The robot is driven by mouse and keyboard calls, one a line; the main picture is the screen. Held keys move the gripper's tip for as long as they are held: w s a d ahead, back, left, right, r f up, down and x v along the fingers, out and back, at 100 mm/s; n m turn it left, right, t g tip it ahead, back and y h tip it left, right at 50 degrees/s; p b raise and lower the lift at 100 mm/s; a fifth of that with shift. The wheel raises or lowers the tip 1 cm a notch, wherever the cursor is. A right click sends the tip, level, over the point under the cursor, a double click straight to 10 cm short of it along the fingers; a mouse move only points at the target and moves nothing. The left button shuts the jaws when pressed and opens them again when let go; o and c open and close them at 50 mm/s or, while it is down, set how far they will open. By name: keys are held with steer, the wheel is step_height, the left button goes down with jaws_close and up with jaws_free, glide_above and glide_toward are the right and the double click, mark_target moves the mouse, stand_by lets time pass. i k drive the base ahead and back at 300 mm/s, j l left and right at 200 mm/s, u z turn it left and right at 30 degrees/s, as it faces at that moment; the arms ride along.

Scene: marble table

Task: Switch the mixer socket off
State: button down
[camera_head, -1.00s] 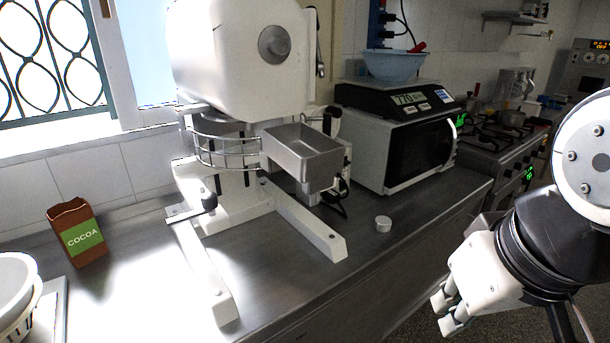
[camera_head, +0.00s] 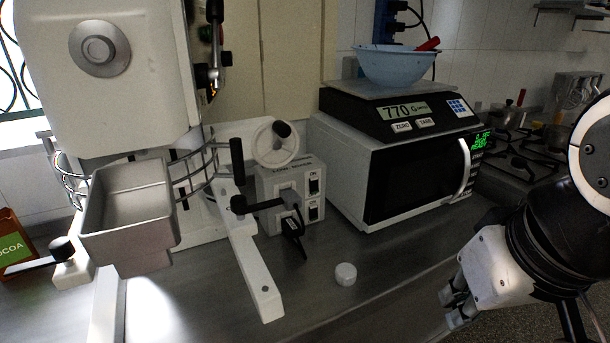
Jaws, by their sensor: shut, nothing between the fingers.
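The white mixer (camera_head: 135,60) stands at the left, with a metal chute tray (camera_head: 132,207) on its front. A light grey socket box (camera_head: 267,184) stands on the counter behind the mixer's right leg. Two dark switches (camera_head: 313,187) show one above the other on its face, and black plugs with a cable (camera_head: 292,224) are in front of it. Which switch positions are on or off is too small to tell. My gripper (camera_head: 452,308) is shut and empty at the lower right, beyond the counter's front edge, well apart from the box.
A white microwave (camera_head: 400,180) stands right of the box, carrying a black scale (camera_head: 400,112) and a blue bowl (camera_head: 397,66). A small white round piece (camera_head: 346,274) lies on the metal counter (camera_head: 385,262). The counter's front right is otherwise clear. A stove is at the far right.

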mark_target(314, 208)
steer(key=i+l, duration=0.1)
steer(key=l, duration=0.25)
steer(key=i+l+u, duration=0.1)
steer(key=l, duration=0.2)
steer(key=i+l, duration=0.15)
steer(key=l, duration=0.2)
steer(key=i+l+u, duration=0.1)
steer(key=l, duration=0.25)
